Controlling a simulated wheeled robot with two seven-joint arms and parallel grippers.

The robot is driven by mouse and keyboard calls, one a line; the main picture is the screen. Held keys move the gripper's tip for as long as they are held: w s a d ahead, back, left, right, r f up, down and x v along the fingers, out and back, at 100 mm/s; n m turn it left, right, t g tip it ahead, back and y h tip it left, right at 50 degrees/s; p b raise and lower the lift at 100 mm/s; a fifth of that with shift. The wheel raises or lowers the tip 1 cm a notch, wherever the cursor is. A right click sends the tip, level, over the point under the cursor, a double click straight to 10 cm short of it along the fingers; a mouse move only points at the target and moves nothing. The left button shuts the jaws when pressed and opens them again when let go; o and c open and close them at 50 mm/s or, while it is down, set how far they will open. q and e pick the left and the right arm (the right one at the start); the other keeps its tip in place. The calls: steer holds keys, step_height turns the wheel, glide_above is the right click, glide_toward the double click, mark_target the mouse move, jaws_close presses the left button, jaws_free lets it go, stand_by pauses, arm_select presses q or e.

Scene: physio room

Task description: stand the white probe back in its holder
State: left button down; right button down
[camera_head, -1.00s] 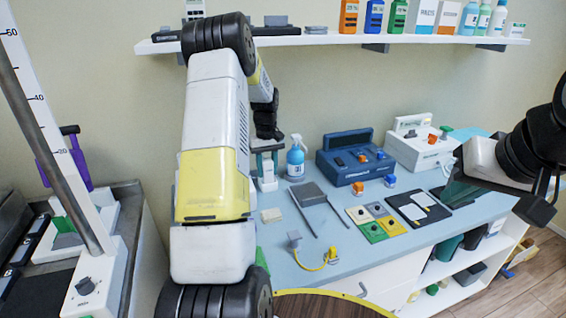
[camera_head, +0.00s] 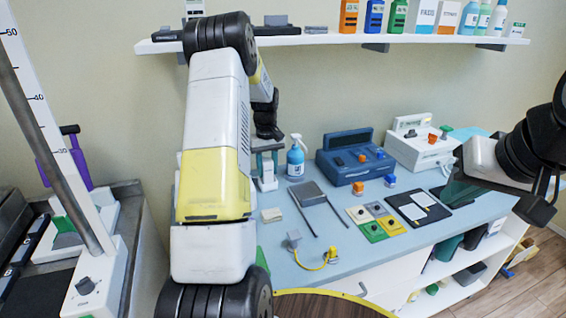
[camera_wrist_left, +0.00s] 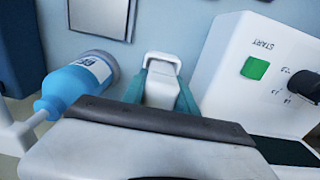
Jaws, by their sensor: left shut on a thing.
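My left gripper (camera_head: 267,158) reaches down at the back left of the counter, its teal fingers shut on the white probe (camera_head: 267,171). In the left wrist view the white probe (camera_wrist_left: 160,88) sits between the two teal fingers. A white loop-shaped part (camera_wrist_left: 164,58) shows just beyond it; it looks like part of the holder. The white base at the counter is small in the head view, and I cannot tell how far the probe is seated in it. My right gripper (camera_head: 458,186) hangs over the right side of the counter; its finger gap is not clear.
A blue spray bottle (camera_head: 296,160) stands close right of my left gripper. A blue device (camera_head: 340,166) and a white device (camera_head: 408,150) stand farther right. A grey tablet with two rods (camera_head: 308,194), coloured cards (camera_head: 374,230) and a yellow-plugged cable (camera_head: 318,266) lie in front.

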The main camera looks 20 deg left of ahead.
mark_target(267, 160)
arm_select(q)
steer(key=shift+f, duration=0.4)
stand_by(0.5)
steer(key=c, duration=0.9)
jaws_free()
steer(key=shift+o, duration=0.3)
steer(key=o, duration=0.4)
steer(key=shift+o, duration=0.2)
steer(key=shift+r, duration=3.5)
